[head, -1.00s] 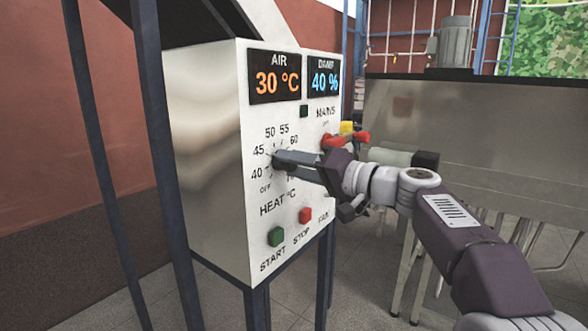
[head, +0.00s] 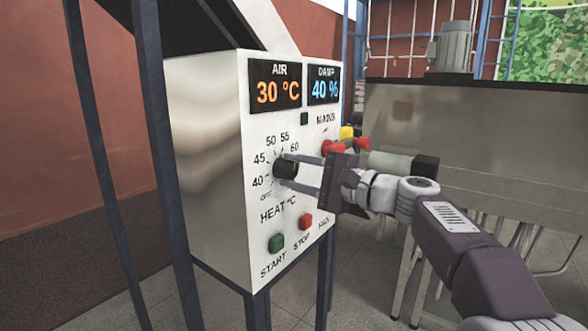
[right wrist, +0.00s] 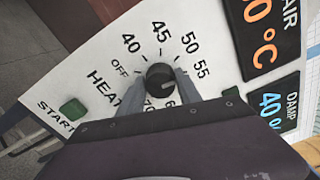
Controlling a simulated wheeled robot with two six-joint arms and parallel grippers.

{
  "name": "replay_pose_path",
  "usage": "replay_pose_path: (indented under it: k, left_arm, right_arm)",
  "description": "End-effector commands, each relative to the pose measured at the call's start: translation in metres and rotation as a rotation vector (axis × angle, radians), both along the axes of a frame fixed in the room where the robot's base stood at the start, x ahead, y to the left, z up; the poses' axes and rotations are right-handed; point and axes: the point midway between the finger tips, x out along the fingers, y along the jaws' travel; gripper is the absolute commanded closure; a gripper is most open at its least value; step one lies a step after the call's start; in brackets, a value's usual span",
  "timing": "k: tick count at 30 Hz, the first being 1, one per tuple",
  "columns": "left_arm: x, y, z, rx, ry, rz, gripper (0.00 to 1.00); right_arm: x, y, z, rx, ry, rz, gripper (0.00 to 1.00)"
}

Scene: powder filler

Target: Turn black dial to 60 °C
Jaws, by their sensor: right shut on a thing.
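The black dial (head: 285,167) sits on the front of the pale metal control box, inside a ring of numbers marked HEAT °C. It also shows in the right wrist view (right wrist: 160,77). My right gripper (head: 297,171) is shut on the dial, one finger above and one below it in the head view. In the right wrist view its fingers (right wrist: 160,90) hide part of the scale beyond 55. A small pale mark shows low on the right of the dial there, but I cannot tell which number it points at. My left gripper is not in view.
The AIR display (head: 275,82) reads 30 °C and the DAMP display (head: 323,86) reads 40 %. A green START button (head: 276,242) and a red STOP button (head: 306,222) sit below the dial. A red handle (head: 347,146) is just beyond my gripper.

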Motion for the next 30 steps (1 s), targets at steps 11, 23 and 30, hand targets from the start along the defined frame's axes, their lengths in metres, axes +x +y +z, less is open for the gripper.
replay_pose_path:
  k: [11, 23, 30]
  left_arm:
    - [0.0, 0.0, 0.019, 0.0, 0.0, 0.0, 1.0]
    - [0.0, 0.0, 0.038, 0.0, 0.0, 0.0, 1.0]
    - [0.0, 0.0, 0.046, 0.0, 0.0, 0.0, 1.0]
  right_arm:
    - [0.001, -0.001, 0.003, 0.21, 0.29, -0.003, 1.0]
    - [0.001, -0.001, 0.003, 0.412, 0.57, -0.001, 1.0]
    - [0.001, -0.001, 0.002, 0.494, 0.682, -0.001, 1.0]
